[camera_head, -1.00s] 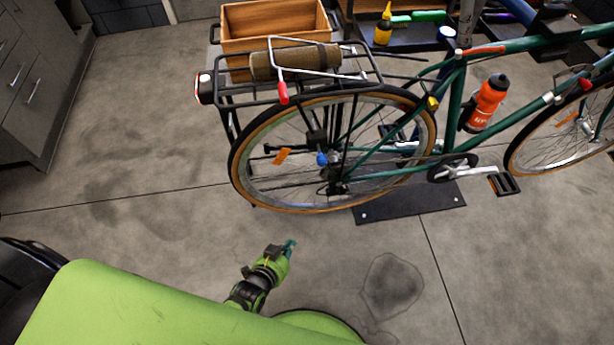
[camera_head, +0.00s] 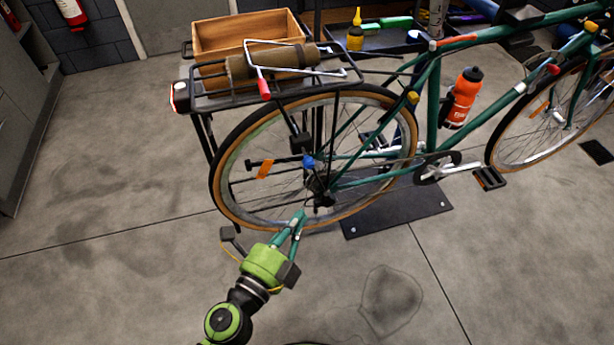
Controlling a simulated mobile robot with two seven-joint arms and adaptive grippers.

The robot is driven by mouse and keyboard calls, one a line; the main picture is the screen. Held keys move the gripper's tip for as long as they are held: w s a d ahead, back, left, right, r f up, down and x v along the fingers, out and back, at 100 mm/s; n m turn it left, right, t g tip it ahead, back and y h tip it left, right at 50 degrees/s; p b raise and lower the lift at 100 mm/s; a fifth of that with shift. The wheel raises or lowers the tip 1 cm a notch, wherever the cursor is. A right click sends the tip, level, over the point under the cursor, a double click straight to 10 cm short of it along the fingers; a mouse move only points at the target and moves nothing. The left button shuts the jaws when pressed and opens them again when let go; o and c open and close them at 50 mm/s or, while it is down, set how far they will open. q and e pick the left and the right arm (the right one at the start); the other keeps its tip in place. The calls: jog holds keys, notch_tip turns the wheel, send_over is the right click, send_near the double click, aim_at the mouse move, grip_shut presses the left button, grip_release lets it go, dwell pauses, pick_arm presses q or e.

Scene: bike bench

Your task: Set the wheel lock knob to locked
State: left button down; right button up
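A small blue knob (camera_head: 308,161), which looks like the wheel lock knob, sits at the rear wheel (camera_head: 222,150) near the hub. Its setting is too small to read. An orange tab (camera_head: 264,170) on a dark rod shows to its left. My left gripper (camera_head: 301,214) reaches up from the bottom of the view. Its teal fingers come together at the tips with nothing visible between them. The tips appear just below the knob in the picture, over the lower rim of the wheel; I cannot tell whether they touch it. My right gripper is not in view.
The green bike's rear rack (camera_head: 352,72) carries a rolled bundle (camera_head: 270,62), with a wooden crate (camera_head: 205,38) at its back. A dark stand plate (camera_head: 400,218) lies under the bike. A red-orange bottle (camera_head: 463,98) is on the frame. The floor in front is clear.

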aim_at(306, 166)
pick_arm(q)
jog(key=w+d+p, duration=0.1)
jog(key=w+d, duration=0.1)
jog(key=w, duration=0.8)
jog(key=shift+w+d, duration=0.15)
jog(key=shift+w, duration=0.25)
jog(key=shift+w+a+p, duration=0.2)
jog(key=shift+w+a, duration=0.1)
jog(key=shift+w, duration=0.45)
jog(key=shift+w+a+p, duration=0.15)
jog(key=shift+w+a, duration=0.1)
jog(key=shift+w, duration=0.45)
